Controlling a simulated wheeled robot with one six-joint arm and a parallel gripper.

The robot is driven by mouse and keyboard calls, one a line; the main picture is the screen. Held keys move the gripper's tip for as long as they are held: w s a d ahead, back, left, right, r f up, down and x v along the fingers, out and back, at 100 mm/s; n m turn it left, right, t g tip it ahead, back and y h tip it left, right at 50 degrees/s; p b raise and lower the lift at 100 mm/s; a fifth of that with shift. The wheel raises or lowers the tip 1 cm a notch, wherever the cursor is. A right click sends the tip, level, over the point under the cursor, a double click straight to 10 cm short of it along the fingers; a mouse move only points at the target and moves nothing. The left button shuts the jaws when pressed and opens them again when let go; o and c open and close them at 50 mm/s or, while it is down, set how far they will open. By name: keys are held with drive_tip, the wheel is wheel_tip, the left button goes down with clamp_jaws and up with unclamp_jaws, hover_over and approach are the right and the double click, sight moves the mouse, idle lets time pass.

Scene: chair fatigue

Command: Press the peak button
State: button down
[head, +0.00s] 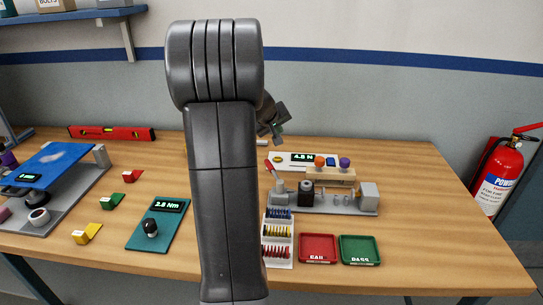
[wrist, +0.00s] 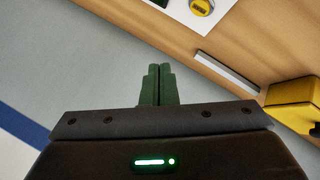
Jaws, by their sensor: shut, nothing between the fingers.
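A white panel (head: 290,158) with a lit display reading about 4.8 N stands at the back of the bench, beyond the grey test rig. A round yellow button (head: 278,159) is at its left end. A round yellow button with a dark label also shows on a white surface at the top edge of the wrist view (wrist: 202,6); its label is unreadable. My gripper (head: 279,128) is above and behind the panel's left end, partly hidden by my arm. In the wrist view its green fingers (wrist: 156,68) are shut and empty, apart from the button.
A grey rig (head: 365,197) and a wooden block (head: 330,175) with orange, blue and purple knobs stand in front of the panel. Red (head: 318,248) and green (head: 360,250) trays lie nearer. A yellow object (wrist: 298,100) is at the wrist view's right. The bench's right side is clear.

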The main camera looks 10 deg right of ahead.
drive_tip(key=shift+w+d, duration=0.1)
drive_tip(key=shift+w, duration=0.5)
drive_tip(key=shift+f, duration=0.15)
drive_tip(key=b, duration=0.6)
hover_over(277, 160)
wheel_tip(277, 160, down, 8)
drive_tip(key=shift+r, duration=0.15)
drive_tip(key=shift+f+b, duration=0.4)
drive_tip(key=shift+b, duration=0.3)
drive_tip(key=shift+f, duration=0.15)
idle(0.8)
drive_tip(key=shift+f+b, duration=0.3)
drive_tip(key=shift+b, duration=0.25)
